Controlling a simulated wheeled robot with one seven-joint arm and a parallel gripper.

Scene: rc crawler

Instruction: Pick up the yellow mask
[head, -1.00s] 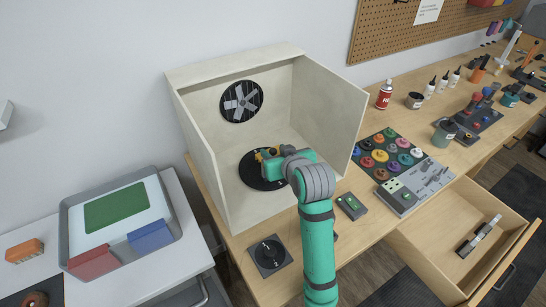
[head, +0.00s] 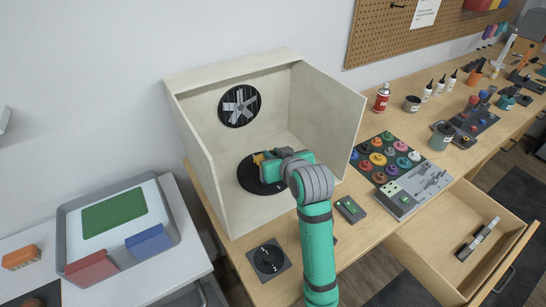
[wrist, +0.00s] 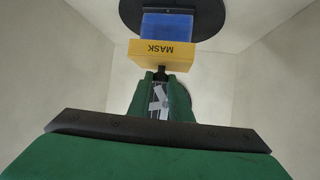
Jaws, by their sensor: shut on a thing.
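The yellow mask (wrist: 163,55) is a block lettered "MASK", upside down in the wrist view. My gripper (wrist: 160,76) is shut on its small dark tab. A blue block (wrist: 167,26) shows just beyond the mask, over the black turntable (wrist: 213,14); I cannot tell whether mask and block touch. In the head view my gripper (head: 264,163) is inside the open cream booth (head: 206,165), above the black turntable (head: 248,184). Only a small yellow part of the mask (head: 258,158) shows there; the blue block is hidden by my arm.
Booth walls stand close on both sides, with a round fan (head: 239,106) at the back. A small black dial plate (head: 269,260) and green-button box (head: 350,209) lie in front. Paint jars (head: 377,159) stand right, above an open drawer (head: 440,255). A tray (head: 70,225) sits left.

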